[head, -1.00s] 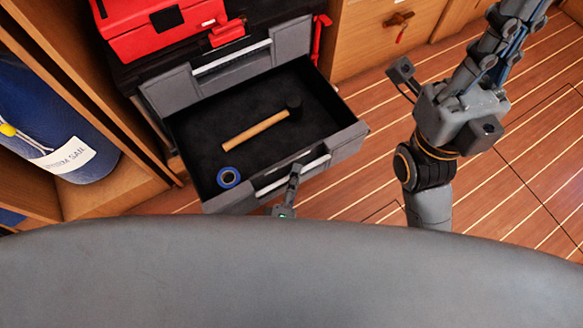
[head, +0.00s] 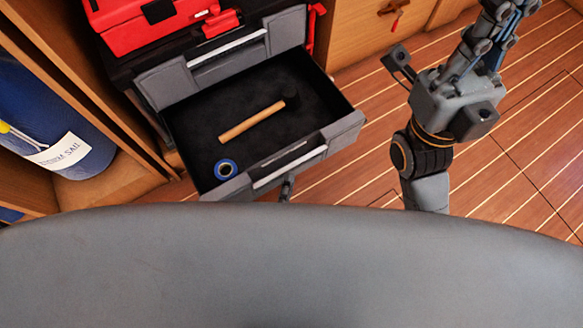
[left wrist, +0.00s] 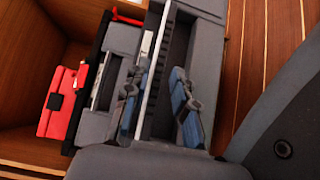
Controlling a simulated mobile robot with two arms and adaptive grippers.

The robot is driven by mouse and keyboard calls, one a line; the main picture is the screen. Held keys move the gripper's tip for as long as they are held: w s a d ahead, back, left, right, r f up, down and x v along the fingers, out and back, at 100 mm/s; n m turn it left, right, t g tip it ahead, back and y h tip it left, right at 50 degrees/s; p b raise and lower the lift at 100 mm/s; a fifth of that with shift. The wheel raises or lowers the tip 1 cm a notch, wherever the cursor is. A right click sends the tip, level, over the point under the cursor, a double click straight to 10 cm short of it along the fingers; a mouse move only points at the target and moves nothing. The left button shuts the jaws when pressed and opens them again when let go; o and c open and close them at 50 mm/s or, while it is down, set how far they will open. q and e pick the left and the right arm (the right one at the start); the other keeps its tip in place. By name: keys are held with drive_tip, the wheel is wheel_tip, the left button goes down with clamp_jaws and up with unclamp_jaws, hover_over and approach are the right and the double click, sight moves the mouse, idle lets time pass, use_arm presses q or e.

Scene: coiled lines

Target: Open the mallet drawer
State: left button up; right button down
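The mallet drawer (head: 334,141) is pulled well out of the grey and black chest, and its black inside shows. A mallet (head: 252,120) with a wooden handle and dark head lies in it. The drawer has a pale bar handle (head: 290,167) on its front. My left gripper (head: 287,187) barely shows just in front of that handle; my grey body hides the rest. In the left wrist view my left gripper (left wrist: 160,104) is open, its blue-padded fingers apart near the pale handle bar. My right gripper (head: 501,32) is raised at the right, away from the drawer; its opening is unclear.
A blue tape roll (head: 226,169) lies in the drawer's near corner. A red toolbox (head: 140,25) tops the chest. A blue sail bag (head: 55,130) sits in the wooden shelf at left. The plank floor (head: 540,130) at right is clear.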

use_arm(q)
drive_tip(key=s+a, duration=0.1)
drive_tip(key=s, duration=0.6)
drive_tip(key=shift+a, duration=0.2)
